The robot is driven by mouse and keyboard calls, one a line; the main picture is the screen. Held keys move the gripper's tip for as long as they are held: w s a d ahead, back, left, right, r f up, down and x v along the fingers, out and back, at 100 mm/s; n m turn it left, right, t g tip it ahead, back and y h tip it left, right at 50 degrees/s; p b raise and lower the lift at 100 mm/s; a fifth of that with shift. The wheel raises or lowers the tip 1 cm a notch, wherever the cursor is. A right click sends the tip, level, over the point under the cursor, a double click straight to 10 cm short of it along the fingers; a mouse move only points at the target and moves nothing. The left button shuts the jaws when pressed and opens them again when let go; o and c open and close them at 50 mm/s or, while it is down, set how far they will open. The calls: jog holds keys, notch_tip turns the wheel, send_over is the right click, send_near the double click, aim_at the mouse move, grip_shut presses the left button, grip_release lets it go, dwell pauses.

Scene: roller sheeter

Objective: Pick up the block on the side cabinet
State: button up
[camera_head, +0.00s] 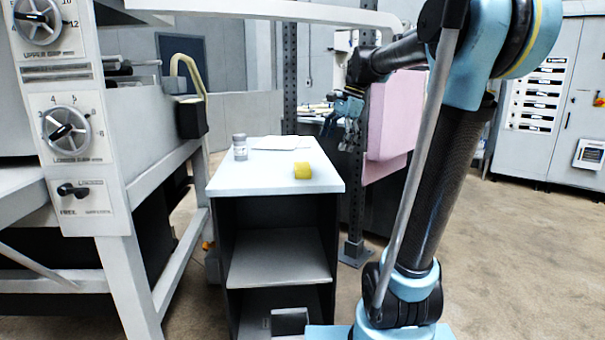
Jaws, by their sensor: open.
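A small yellow block (303,171) lies on the white top of the side cabinet (240,186), right of the top's middle. The cabinet has a dark body with open shelves below the top. My gripper (349,142) is open and empty. It hangs in the air to the right of the block and higher in the picture, apart from it. How far it is from the block in depth is hard to tell. My arm fills the right of the view and hides part of what lies behind.
A grey jar (240,147) and a white sheet (281,143) are on the cabinet top. The roller sheeter with dials (66,131) stands at left. A dark post (355,215) and a pink panel (392,115) stand right of the cabinet. Open floor (520,250) lies at right.

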jog(key=w+a+r+m, duration=0.3)
jog(key=w+r, duration=0.2)
jog(key=w, duration=0.2)
jog(key=m+y, duration=0.1)
send_near(298, 175)
jog(key=shift+w+d+f+g, duration=0.15)
jog(key=shift+w+f+g, duration=0.15)
jog(key=shift+f, duration=0.1)
jog(key=shift+a+x, duration=0.2)
jog(key=shift+x, duration=2.6)
jog(key=shift+s, duration=0.1)
jog(key=c, duration=1.2)
